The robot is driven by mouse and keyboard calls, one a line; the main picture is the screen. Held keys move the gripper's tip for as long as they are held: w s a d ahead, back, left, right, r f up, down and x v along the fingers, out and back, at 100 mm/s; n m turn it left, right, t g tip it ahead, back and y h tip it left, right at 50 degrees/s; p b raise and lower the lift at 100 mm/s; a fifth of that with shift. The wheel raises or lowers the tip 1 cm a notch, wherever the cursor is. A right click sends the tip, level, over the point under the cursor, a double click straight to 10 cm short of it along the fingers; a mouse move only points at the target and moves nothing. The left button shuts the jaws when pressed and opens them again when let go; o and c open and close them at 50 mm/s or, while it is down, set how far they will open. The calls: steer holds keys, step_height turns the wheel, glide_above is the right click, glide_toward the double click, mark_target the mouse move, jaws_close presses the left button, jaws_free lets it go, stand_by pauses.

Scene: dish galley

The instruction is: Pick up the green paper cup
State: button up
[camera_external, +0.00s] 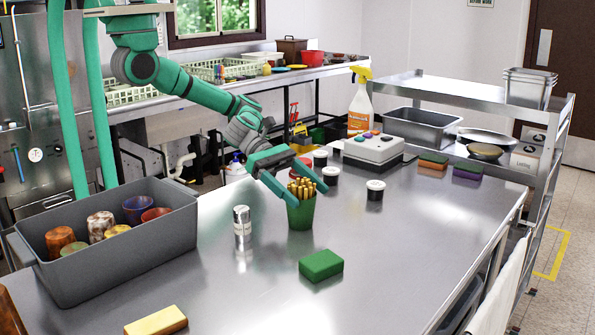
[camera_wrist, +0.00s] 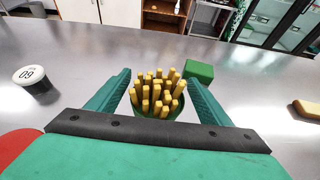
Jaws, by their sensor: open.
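The green paper cup (camera_external: 301,212) stands upright on the steel table, filled with yellow fries-like sticks (camera_external: 303,188). In the wrist view the cup (camera_wrist: 176,108) shows mostly as its rim, with the sticks (camera_wrist: 158,92) standing out of it. My gripper (camera_external: 296,200) is open, with its fingers on either side of the cup near its upper part. In the wrist view the two green fingers (camera_wrist: 160,90) flank the cup, with a small gap seen on each side. The lower part of the cup is hidden there by my gripper body.
A green sponge (camera_external: 321,265) lies in front of the cup, and a metal shaker (camera_external: 242,220) stands to its left. A grey bin (camera_external: 120,262) with tumblers is at left. The table's right half is mostly clear.

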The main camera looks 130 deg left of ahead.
steer(key=shift+x, duration=1.3)
steer(key=c, duration=0.9)
